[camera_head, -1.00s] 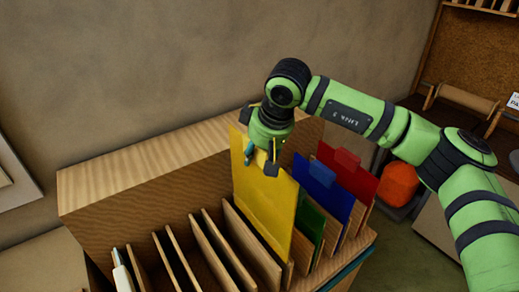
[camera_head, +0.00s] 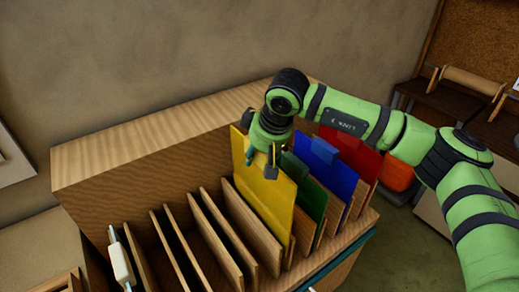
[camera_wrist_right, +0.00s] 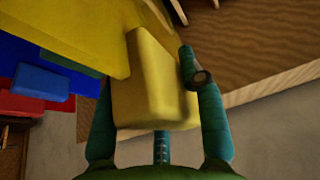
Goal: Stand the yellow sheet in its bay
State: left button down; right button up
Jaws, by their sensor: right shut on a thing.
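The yellow sheet (camera_head: 262,196) stands upright in the slotted wooden rack, its lower part hidden behind a divider. It is just left of the green sheet (camera_head: 311,199). My right gripper (camera_head: 262,158) is at its top edge, shut on the sheet's yellow grip block. In the right wrist view the block (camera_wrist_right: 150,85) sits between the two teal fingers of the gripper (camera_wrist_right: 148,78). Whether the sheet touches the slot floor is hidden. My left gripper is not in view.
The wooden rack (camera_head: 140,170) has several thin dividers, with empty slots to the left. Blue (camera_head: 328,172) and red (camera_head: 357,157) sheets stand right of the green one. A white handle-like object (camera_head: 121,262) is at the rack's left. An orange object (camera_head: 398,175) stands behind.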

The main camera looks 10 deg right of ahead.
aim_at(259, 185)
jog(key=shift+w+f+b, duration=0.1)
jog(key=shift+f+b, duration=1.25)
jog(key=shift+f, duration=1.75)
notch_tip(259, 185, down, 4)
jog(key=b, duration=0.4)
jog(key=shift+f, duration=0.2)
jog(key=o, duration=1.3)
jog(key=shift+o, duration=0.2)
